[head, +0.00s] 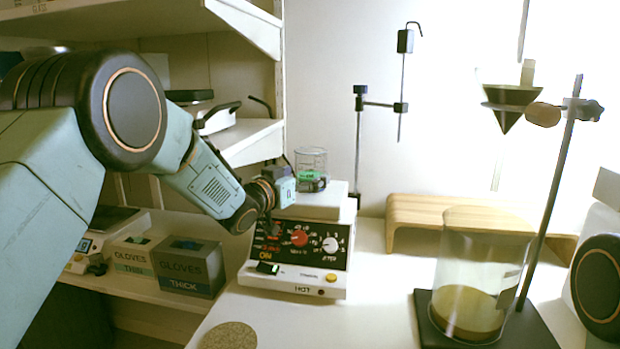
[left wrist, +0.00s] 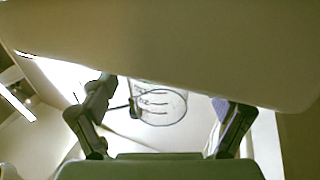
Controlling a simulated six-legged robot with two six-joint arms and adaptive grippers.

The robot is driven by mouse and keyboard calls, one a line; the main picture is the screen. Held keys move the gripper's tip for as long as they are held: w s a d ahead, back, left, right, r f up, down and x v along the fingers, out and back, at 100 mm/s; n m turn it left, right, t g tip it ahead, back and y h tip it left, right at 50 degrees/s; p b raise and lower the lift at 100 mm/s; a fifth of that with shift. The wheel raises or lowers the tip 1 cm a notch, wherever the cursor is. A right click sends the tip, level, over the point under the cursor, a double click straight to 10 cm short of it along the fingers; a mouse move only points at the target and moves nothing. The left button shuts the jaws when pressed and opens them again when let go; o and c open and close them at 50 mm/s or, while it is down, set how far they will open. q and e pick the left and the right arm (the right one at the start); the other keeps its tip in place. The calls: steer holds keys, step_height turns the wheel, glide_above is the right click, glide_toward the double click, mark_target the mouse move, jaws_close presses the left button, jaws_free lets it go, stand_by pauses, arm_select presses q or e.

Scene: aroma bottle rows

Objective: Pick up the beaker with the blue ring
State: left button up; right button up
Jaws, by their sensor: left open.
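A small clear glass beaker (head: 311,160) stands on the white top of the hot plate (head: 292,268) in the head view. Dark green shows low in or behind its glass; I cannot tell which. No blue ring can be made out on it. My left gripper (head: 287,186) is at the beaker's near left side, level with its lower part. In the left wrist view the open fingers of my left gripper (left wrist: 163,98) stand to either side of a round glass outline with marks, the beaker (left wrist: 165,118). Contact cannot be told. My right gripper is out of view.
A large glass vessel (head: 485,262) with brown contents stands on a dark stand base at right, below a funnel (head: 510,103). A wooden riser (head: 410,207) is behind. Glove boxes (head: 188,266) sit on the left shelf. A round cork mat (head: 230,336) lies in front.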

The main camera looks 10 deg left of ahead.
arm_select(q)
steer(key=shift+r, duration=0.1)
steer(key=c, duration=1.4)
steer(key=shift+r+p, duration=0.5)
steer(key=shift+p, duration=0.05)
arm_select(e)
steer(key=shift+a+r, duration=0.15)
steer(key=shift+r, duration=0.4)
arm_select(q)
steer(key=shift+r, duration=0.3)
steer(key=shift+s+a+p, duration=0.3)
steer(key=shift+s+p, duration=0.05)
steer(key=shift+s, duration=0.25)
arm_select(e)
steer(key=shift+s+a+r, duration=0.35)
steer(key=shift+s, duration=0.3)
